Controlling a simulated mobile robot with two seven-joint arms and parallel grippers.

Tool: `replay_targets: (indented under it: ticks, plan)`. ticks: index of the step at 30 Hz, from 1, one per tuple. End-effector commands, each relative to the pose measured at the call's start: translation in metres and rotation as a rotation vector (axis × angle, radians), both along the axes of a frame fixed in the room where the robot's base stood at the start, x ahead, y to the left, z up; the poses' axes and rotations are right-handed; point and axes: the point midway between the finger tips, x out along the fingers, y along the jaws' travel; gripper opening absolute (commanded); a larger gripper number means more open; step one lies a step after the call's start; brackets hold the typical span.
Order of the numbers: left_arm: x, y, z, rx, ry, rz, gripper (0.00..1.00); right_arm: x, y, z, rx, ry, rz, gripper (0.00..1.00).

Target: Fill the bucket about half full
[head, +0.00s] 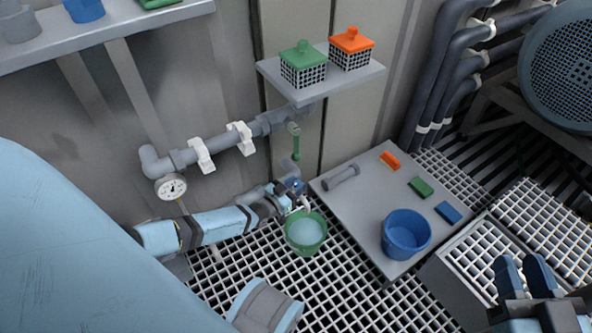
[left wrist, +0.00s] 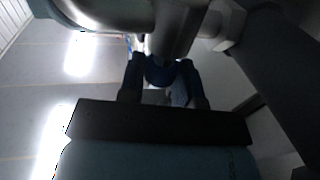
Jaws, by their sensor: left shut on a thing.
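A green bucket (head: 307,247) stands on the floor grating below the end of the grey pipework. My left gripper (head: 294,187) is just above and behind the bucket, at the pipe's outlet. In the left wrist view its dark fingers (left wrist: 161,85) are shut on a rounded blue part (left wrist: 160,71), which looks like a tap handle under a grey pipe. Any stream from the outlet is not clear. My right gripper (head: 525,275) is open and empty at lower right.
A blue bucket (head: 406,235) stands on a grey platform (head: 350,208) with small orange, green and blue blocks. A green lever (head: 295,142) and a gauge (head: 171,187) are on the pipework. A shelf (head: 330,83) holds two caged boxes. Grating surrounds the green bucket.

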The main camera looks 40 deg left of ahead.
Motion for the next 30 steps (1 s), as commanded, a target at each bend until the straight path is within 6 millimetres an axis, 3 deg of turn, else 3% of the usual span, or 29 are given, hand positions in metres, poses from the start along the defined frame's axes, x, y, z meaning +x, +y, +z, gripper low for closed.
replay_targets:
  ticks: [13, 14, 16, 25, 30]
  plan:
    - [0.001, 0.000, 0.000, 0.000, 0.000, -0.011, 0.08, 0.000, 0.000, 0.001, -0.001, -0.009, -0.001, 0.31]
    - [0.001, 0.000, 0.000, 0.000, 0.000, -0.011, 0.38, 0.000, 0.000, 0.001, 0.000, -0.008, -0.001, 0.31]
    - [0.001, 0.000, 0.001, 0.000, -0.001, -0.011, 0.54, 0.000, 0.000, 0.001, 0.001, -0.007, -0.001, 0.31]
    - [-0.001, 0.000, 0.001, 0.000, 0.000, -0.011, 0.57, 0.000, 0.000, 0.002, 0.002, -0.006, 0.000, 0.31]
    - [-0.020, 0.004, 0.003, 0.001, 0.003, -0.011, 0.57, -0.001, 0.001, 0.010, 0.020, 0.019, 0.004, 0.31]
